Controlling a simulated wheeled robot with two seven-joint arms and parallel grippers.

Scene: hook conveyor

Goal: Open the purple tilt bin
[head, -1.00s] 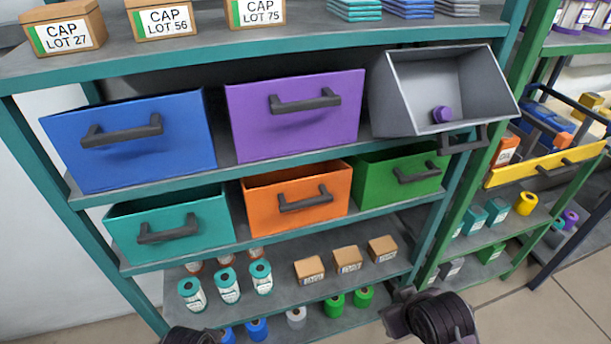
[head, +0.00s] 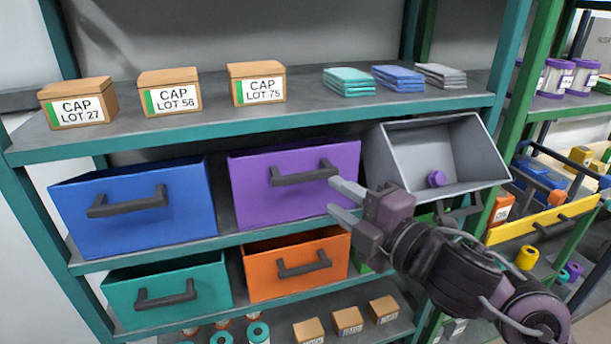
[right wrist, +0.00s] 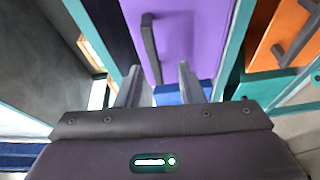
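The purple tilt bin (head: 295,205) sits in the middle of the upper bin row, its front upright and its dark handle (head: 303,174) across the upper front. My right gripper (head: 338,198) is open and empty, just in front of the bin's right side, below and right of the handle's right end. In the right wrist view the purple front (right wrist: 190,40) and handle (right wrist: 151,48) lie ahead of the two parted fingers (right wrist: 158,85). The fingers appear apart from the handle. My left gripper is not in view.
A grey bin (head: 440,150) to the right is tilted open with a purple spool (head: 436,179) inside. A blue bin (head: 135,210) stands to the left; teal (head: 165,290) and orange (head: 295,265) bins sit below. Boxes (head: 256,83) stand on the shelf above.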

